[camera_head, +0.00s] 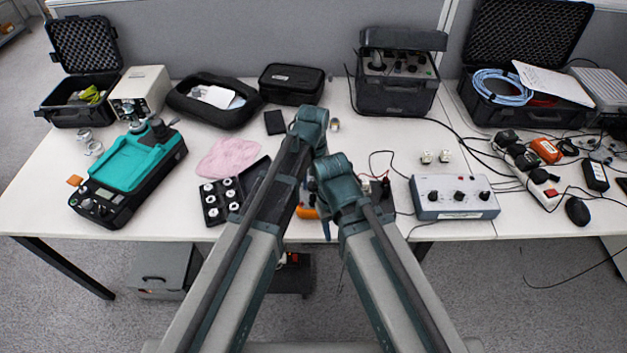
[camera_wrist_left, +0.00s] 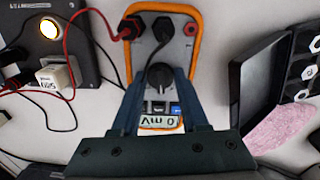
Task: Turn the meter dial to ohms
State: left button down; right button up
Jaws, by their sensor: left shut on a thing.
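The meter (camera_wrist_left: 191,62) has a grey face in an orange case and fills the top middle of the left wrist view. Its dark round dial (camera_wrist_left: 160,74) sits mid-face, and the display (camera_wrist_left: 160,122) reads 0 mV. My left gripper (camera_wrist_left: 158,86) is shut on the dial, one blue finger on each side. Red and black plugs sit in the meter's far end. In the head view, only an orange edge of the meter (camera_head: 306,212) shows; my arms hide the rest and the dial. My right gripper cannot be made out.
A case of round parts (camera_head: 221,200) and a pink cloth (camera_head: 228,158) lie left of the meter in the head view. A grey box with knobs (camera_head: 454,197) stands to the right. Red and black leads (camera_wrist_left: 75,42) run beside the meter.

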aim_at(313, 183)
pick_arm(q)
jog(key=shift+m, duration=0.6)
jog(key=shift+c, duration=2.1)
grip_release()
jog(key=shift+r, duration=0.1)
notch_tip(313, 183, up, 14)
jog(key=p, duration=1.4)
jog(key=shift+f, duration=0.2)
